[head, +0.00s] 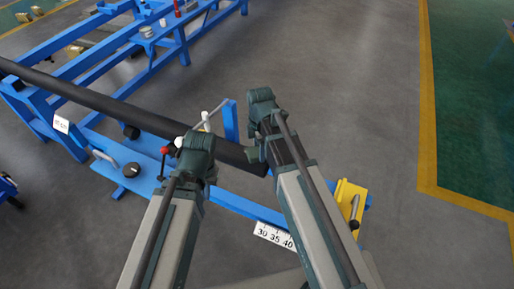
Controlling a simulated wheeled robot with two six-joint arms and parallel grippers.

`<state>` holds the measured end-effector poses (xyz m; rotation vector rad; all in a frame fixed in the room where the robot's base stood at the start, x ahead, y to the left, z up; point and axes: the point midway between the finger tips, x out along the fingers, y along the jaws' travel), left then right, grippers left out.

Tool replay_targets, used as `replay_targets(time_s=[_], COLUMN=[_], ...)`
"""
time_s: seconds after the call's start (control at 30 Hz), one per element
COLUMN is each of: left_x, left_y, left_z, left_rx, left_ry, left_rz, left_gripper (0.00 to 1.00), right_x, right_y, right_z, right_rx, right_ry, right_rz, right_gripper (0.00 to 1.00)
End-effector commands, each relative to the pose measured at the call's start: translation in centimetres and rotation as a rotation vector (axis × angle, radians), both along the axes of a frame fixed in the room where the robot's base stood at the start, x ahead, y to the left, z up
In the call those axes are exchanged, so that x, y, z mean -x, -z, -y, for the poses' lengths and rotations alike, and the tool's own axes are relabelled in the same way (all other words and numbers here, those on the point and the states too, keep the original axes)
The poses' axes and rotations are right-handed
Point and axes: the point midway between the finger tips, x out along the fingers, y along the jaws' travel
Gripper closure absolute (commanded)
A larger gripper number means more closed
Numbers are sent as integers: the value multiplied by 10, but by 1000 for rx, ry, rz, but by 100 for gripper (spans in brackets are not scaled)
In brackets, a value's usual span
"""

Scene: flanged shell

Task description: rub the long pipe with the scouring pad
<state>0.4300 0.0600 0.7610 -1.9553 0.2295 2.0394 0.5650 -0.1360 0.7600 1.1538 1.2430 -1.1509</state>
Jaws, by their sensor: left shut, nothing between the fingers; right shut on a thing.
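The long pipe (100,100) is black and runs from the left edge down to the right, over the blue stand. Its near end lies between my two arms. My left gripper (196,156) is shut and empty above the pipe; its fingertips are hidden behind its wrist. My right gripper (256,146) is at the pipe's right end, shut on a small grey-green piece, seemingly the scouring pad (252,155). The pad is close to the pipe's end; I cannot tell whether it touches. My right wrist hides part of it.
A blue stand (110,175) carries the pipe, with a knob and red- and white-tipped levers beside it. A number scale (275,236) and a yellow block (350,199) are at the lower right. Blue frames stand at upper left. Grey floor at right is clear.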

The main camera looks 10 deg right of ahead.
Motion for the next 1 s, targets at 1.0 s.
replay_targets(time_s=[1.0], left_x=[0], left_y=[1], left_z=[0], left_rx=[0], left_ry=[0], left_rz=[0], left_gripper=[100], right_x=[16], right_y=[1], right_z=[22], right_rx=[1], right_ry=[0], right_rz=[-1], right_gripper=[84])
